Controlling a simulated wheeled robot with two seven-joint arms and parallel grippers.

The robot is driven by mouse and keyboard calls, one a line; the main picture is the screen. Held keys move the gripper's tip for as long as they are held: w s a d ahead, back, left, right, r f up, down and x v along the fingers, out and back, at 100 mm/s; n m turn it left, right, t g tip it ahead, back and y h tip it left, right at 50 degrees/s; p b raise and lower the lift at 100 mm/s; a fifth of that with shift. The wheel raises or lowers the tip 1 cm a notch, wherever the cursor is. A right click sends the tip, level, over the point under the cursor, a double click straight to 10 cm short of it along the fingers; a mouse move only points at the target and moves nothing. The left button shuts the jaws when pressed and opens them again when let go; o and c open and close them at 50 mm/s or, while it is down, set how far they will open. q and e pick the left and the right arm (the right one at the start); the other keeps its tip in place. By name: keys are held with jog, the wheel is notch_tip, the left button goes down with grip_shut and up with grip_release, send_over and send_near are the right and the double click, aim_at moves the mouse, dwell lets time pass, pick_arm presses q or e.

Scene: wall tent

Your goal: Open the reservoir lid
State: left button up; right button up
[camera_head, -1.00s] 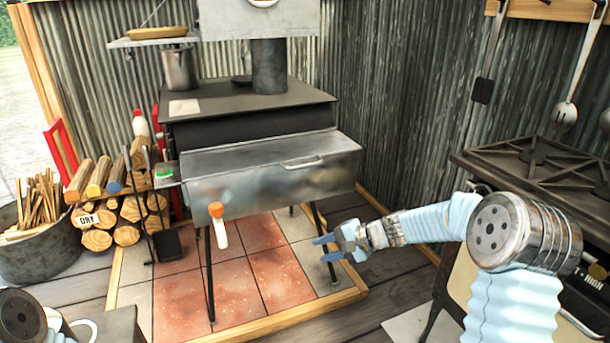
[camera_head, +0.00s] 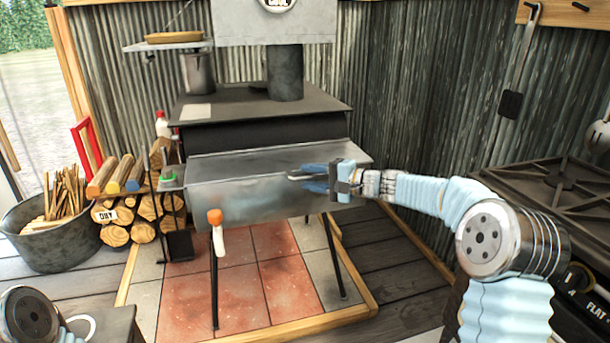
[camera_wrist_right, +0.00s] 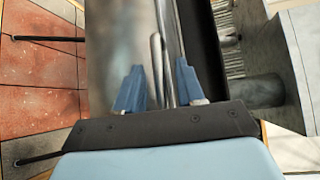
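The reservoir (camera_head: 245,198) is a grey metal tank on thin black legs at the stove's front, with an orange-and-white tap (camera_head: 216,222). Its flat lid (camera_head: 235,163) lies shut on top. My right gripper (camera_head: 308,179) is at the right part of the tank's front, its blue fingers open and pointing left. In the right wrist view, the lid's bar handle (camera_wrist_right: 157,62) lies between the two fingers (camera_wrist_right: 160,88), with a gap visible on each side. My left gripper is out of view.
The black stove (camera_head: 240,105) with its flue pipe (camera_head: 285,75) stands behind the reservoir. Stacked firewood (camera_head: 125,210) and a kindling tub (camera_head: 50,235) are at left. A gas cooker (camera_head: 545,205) is at right. The tiled floor in front is clear.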

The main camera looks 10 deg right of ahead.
jog(key=shift+x, duration=1.2)
jog(key=shift+f, duration=0.1)
grip_shut()
